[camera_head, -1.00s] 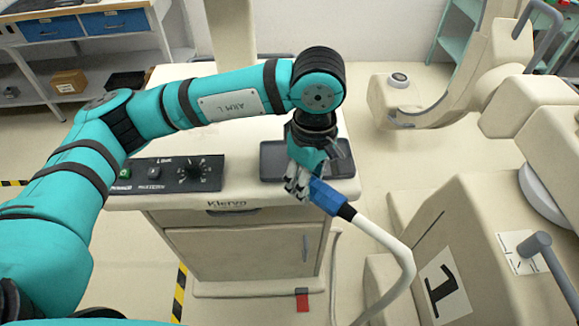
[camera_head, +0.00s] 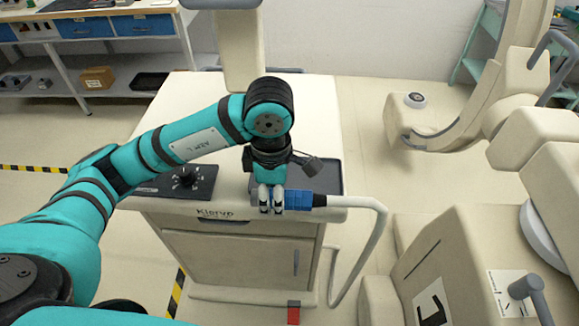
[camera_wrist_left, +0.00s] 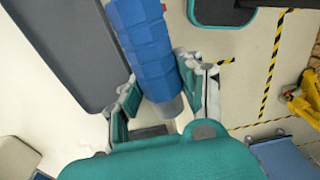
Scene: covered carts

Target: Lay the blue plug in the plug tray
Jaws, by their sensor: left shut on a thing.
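The blue plug (camera_head: 304,200) is held level at the front edge of the cart top, with its thick white cable (camera_head: 360,202) leaving to the right and bending down. My left gripper (camera_head: 270,208) is shut on the plug, fingers pointing down. The plug tray (camera_head: 328,176), dark grey and shallow, lies on the cart just behind the plug; my wrist hides its left part. In the left wrist view the plug (camera_wrist_left: 147,50) sits between the fingers (camera_wrist_left: 165,98), and the tray (camera_wrist_left: 65,45) is to its left, apart from it. My right gripper is not in view.
A black panel with a dial (camera_head: 178,184) lies left of the tray on the cream cart (camera_head: 240,255). Behind the tray the cart top (camera_head: 312,110) is largely clear. A bulky cream machine (camera_head: 460,255) stands at the right. Shelves with blue drawers (camera_head: 85,27) are at the back left.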

